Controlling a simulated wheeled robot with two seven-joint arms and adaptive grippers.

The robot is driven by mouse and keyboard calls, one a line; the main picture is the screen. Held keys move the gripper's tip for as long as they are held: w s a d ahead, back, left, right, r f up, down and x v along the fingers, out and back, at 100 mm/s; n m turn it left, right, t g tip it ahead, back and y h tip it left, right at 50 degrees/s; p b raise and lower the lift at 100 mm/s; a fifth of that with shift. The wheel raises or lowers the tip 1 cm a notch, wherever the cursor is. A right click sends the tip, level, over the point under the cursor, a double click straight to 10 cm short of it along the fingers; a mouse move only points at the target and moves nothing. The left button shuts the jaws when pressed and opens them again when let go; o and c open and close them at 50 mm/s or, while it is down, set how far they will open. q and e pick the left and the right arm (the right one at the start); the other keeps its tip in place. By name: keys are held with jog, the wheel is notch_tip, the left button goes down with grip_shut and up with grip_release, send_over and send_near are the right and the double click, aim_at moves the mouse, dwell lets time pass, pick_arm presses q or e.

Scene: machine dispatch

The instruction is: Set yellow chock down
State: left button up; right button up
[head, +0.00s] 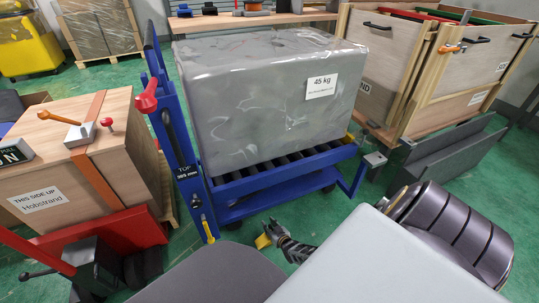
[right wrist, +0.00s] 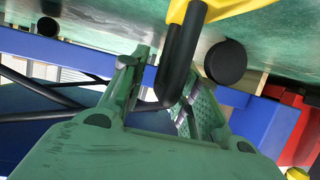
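The yellow chock (head: 263,241) is low beside the front of the blue cart in the head view. In the right wrist view, its yellow body (right wrist: 232,8) is at the top edge and its black handle (right wrist: 182,58) reaches down between my fingers. My right gripper (head: 276,236) appears shut on that handle; its green-tinted fingers (right wrist: 165,85) stand on either side of it in the right wrist view. The chock is close to the green floor, but I cannot tell whether it touches. My left gripper is not in view.
The blue cart (head: 258,187) carries a grey wrapped 45 kg block (head: 255,95). A dark wheel (right wrist: 225,62) is close to the chock. A wooden box (head: 70,150) stands at left, an open wooden crate (head: 455,85) at back right. Green floor shows around the chock.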

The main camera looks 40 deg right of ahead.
jog(key=shift+s, duration=0.1)
jog(key=shift+p+v, duration=0.7)
jog(key=shift+v, duration=0.1)
jog(key=shift+p+v, duration=1.2)
jog(key=shift+v, duration=0.6)
pick_arm(q)
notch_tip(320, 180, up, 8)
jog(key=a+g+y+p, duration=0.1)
jog(key=p, duration=0.2)
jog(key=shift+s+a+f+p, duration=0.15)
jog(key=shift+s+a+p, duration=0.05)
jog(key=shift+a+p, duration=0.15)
pick_arm(e)
jog(key=v, duration=0.6)
jog(key=shift+s+r, duration=0.25)
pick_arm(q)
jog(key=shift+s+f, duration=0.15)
pick_arm(e)
jog(key=shift+a, duration=0.1)
